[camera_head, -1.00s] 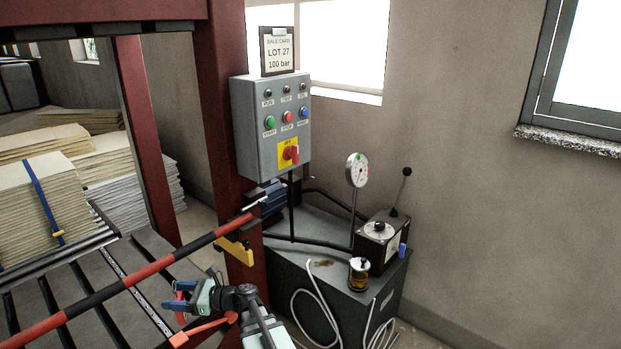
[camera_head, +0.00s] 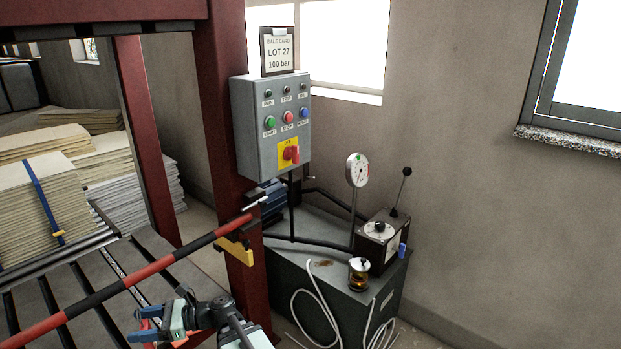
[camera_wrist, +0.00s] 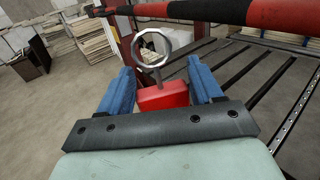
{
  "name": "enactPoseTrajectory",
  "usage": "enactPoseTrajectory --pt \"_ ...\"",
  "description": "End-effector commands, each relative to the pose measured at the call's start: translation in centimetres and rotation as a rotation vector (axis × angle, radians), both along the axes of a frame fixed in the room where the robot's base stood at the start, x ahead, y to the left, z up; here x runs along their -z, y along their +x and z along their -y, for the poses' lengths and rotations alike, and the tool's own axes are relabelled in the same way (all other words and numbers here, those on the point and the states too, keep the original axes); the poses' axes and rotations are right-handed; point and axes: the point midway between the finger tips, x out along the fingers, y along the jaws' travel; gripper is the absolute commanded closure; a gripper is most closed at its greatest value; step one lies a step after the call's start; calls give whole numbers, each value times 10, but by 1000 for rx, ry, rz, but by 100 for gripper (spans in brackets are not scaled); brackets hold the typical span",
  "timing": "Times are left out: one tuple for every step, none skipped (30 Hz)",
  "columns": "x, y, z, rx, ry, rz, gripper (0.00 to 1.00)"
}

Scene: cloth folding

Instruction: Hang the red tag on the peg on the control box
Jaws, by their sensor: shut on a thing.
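The grey control box (camera_head: 248,130) is fixed to the dark red post, with buttons and a red rotary switch on a yellow plate. A small peg-like piece (camera_head: 309,175) shows at its lower right side; its shape is too small to make out. My gripper (camera_head: 150,318) is at the lower left of the head view, well below and left of the box. In the wrist view, its blue fingers are shut on the red tag (camera_wrist: 163,97). The tag's metal ring (camera_wrist: 136,47) stands up beyond the fingers, open and free of any peg.
A red and black striped bar (camera_head: 130,283) crosses above and behind my gripper; it also crosses the top of the wrist view (camera_wrist: 205,10). A gauge (camera_head: 357,170), lever unit (camera_head: 380,238) and oil cup (camera_head: 359,273) stand right of the post. Slatted table lies left.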

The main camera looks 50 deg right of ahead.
Motion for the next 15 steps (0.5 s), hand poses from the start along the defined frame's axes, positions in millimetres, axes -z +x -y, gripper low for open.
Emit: enactPoseTrajectory --pt "0 0 0 0 0 0 81" --pt "0 0 0 0 0 0 81" --pt "0 0 0 1 0 0 81" --pt "0 0 0 1 0 0 81" --pt "0 0 0 1 0 0 81" --pt "0 0 0 1 0 0 81" --pt "0 0 0 1 0 0 81" --pt "0 0 0 1 0 0 81" --pt "0 0 0 1 0 0 81" --pt "0 0 1 2 0 0 81" --pt "0 0 2 4 0 0 81" --pt "0 0 4 7 0 0 81" --pt "0 0 7 11 0 0 81" --pt "0 0 10 17 0 0 81" --pt "0 0 16 27 0 0 81"
